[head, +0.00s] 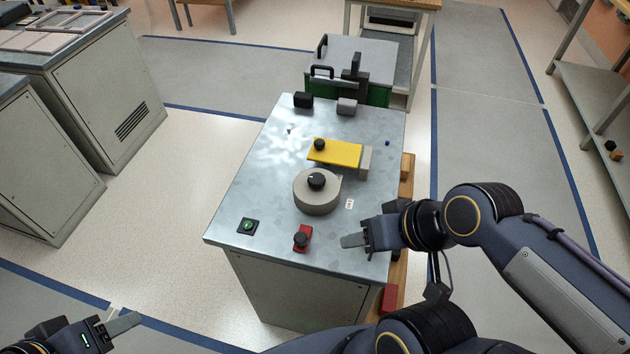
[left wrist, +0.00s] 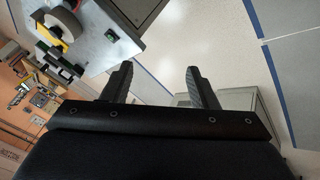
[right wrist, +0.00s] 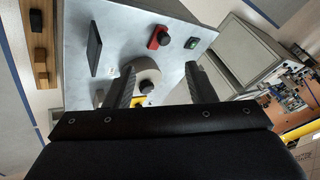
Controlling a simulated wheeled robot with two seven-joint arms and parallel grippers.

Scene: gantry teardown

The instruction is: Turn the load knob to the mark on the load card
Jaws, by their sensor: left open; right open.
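A black knob (head: 316,181) sits on a grey round drum (head: 309,202) on the metal bench top; the knob also shows in the right wrist view (right wrist: 146,86). A second black knob (head: 300,239) sits on a red block (head: 307,230) near the front edge. No label shows which is the load knob. A small white card (head: 349,204) lies right of the drum; its mark is too small to read. My right gripper (head: 352,240) is open and empty above the bench's front right, apart from both knobs. My left gripper (head: 122,325) is open and empty, left of the bench.
A yellow bar (head: 337,153) with a black knob lies behind the drum. A green button (head: 247,226) is at the front left. A dark flat plate (right wrist: 94,45) lies on the bench in the right wrist view.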

